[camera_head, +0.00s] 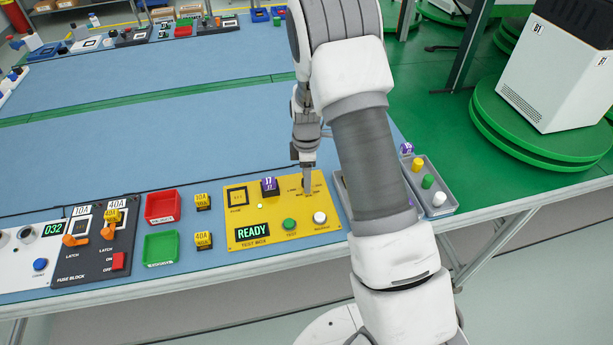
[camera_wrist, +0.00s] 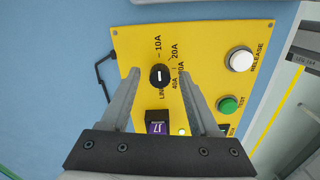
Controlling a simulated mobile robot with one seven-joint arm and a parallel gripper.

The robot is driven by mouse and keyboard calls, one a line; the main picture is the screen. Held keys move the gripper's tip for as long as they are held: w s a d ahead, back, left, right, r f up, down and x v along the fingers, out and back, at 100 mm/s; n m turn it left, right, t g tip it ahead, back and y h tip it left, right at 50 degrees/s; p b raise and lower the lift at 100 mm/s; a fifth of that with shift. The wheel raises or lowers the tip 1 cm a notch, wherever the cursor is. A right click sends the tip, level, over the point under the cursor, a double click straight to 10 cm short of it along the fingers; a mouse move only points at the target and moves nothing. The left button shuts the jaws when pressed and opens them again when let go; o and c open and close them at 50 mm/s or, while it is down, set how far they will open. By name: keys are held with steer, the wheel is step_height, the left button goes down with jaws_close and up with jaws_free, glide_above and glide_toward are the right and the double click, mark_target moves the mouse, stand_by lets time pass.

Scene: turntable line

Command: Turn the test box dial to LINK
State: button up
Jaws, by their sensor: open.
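The yellow test box (camera_head: 267,210) lies on the blue table. Its display (camera_head: 253,230) reads READY. The black dial (camera_wrist: 159,76) has a white pointer line, upright in the wrist view; which end marks the setting is unclear. Labels for 10A, 20A, 40A and LINK ring it, with LINK on the side toward the purple block. My gripper (camera_wrist: 160,73) is open, its fingertips on either side of the dial; contact cannot be told. In the head view my gripper (camera_head: 307,180) is over the box's upper right and largely hides the dial.
A tray (camera_head: 439,199) with coloured pegs is to the right; red (camera_head: 163,207) and green (camera_head: 161,248) bins are left.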

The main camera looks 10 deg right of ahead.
steer(key=shift+c, duration=0.4)
jaws_close()
